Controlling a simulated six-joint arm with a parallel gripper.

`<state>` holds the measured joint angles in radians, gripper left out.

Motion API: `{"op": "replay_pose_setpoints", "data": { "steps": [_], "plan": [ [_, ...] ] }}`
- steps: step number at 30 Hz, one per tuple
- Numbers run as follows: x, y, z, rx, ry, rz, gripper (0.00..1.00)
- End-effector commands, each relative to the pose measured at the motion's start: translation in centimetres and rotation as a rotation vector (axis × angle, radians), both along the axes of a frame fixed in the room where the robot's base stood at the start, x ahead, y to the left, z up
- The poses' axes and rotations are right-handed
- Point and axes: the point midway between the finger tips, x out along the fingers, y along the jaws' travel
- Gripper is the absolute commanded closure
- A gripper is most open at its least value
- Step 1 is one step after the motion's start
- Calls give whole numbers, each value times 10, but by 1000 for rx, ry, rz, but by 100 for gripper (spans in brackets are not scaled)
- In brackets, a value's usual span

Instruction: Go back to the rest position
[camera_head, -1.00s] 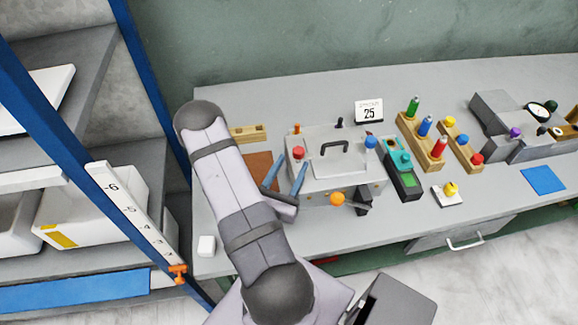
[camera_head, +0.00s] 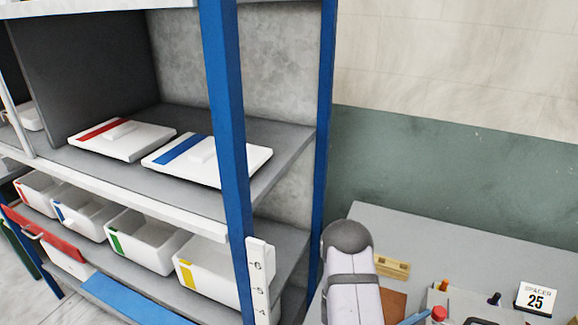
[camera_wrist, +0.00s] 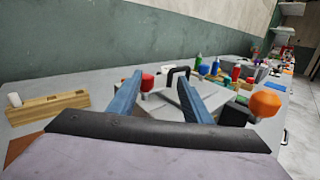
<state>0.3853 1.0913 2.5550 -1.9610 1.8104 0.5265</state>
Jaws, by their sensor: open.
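My gripper (camera_wrist: 159,76) shows in the wrist view with its two blue fingers apart and nothing between them. Beyond the fingers is the grey press (camera_wrist: 165,102) with a black handle (camera_wrist: 178,72) and a red knob (camera_wrist: 147,82). An orange knob (camera_wrist: 266,103) stands to the right of the fingers, closer to the camera. I cannot tell whether the fingers touch the press. In the head view my arm (camera_head: 350,285) rises at the bottom, and most of my gripper is below the picture.
A blue-framed rack (camera_head: 228,120) with lidded trays and several white bins (camera_head: 142,240) stands left of my arm. The grey bench (camera_head: 400,225) holds a wooden block (camera_head: 391,266) and a "25" card (camera_head: 536,298). The bench's back strip is clear.

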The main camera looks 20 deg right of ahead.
Motion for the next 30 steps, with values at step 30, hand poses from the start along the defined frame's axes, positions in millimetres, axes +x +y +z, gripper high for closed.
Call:
{"op": "replay_pose_setpoints", "data": {
  "steps": [30],
  "plan": [
    [7,248,-15,963,-1132,-1186,55]
  ]
}}
